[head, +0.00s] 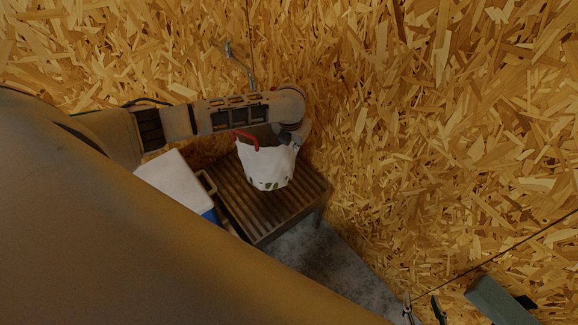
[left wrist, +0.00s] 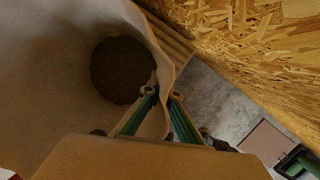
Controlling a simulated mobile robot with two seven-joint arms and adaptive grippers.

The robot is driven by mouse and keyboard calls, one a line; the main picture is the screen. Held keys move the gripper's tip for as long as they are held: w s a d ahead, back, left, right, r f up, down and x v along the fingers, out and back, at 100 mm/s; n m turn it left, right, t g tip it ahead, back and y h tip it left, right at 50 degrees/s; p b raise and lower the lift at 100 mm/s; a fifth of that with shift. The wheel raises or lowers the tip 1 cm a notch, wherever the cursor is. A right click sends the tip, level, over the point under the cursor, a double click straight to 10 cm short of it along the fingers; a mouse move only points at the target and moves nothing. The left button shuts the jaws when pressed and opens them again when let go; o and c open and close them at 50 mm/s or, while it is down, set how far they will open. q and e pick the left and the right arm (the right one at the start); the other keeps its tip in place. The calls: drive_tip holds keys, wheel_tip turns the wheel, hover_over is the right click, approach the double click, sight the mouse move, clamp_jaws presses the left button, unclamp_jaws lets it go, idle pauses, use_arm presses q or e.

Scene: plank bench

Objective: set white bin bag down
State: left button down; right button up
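The white bin bag (head: 266,168) with a red handle strip is upright over the slatted plank bench (head: 245,215) in the head view. I cannot tell whether its base touches the slats. My left gripper (head: 290,138) is at the bag's back right rim. In the left wrist view, the fingers of my left gripper (left wrist: 161,94) are shut on the bag's wall, and the open bag (left wrist: 60,60) shows a dark round inside. My right gripper (head: 422,300) shows only as two separated fingertips at the bottom edge of the head view.
A white-lidded box with a blue side (head: 178,184) stands at the bench's left, close to the bag. A grey-green box (head: 497,302) is at the lower right. Bare slats lie in front of and right of the bag. Chipboard walls rise behind and to the right.

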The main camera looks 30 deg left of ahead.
use_arm(q)
wheel_tip(320, 180, down, 14)
drive_tip(key=b, duration=0.3)
drive_tip(key=shift+w, duration=0.1)
idle(0.3)
drive_tip(key=c, duration=2.4)
unclamp_jaws()
drive_tip(key=shift+f, duration=0.1)
drive_tip(key=shift+o, duration=0.6)
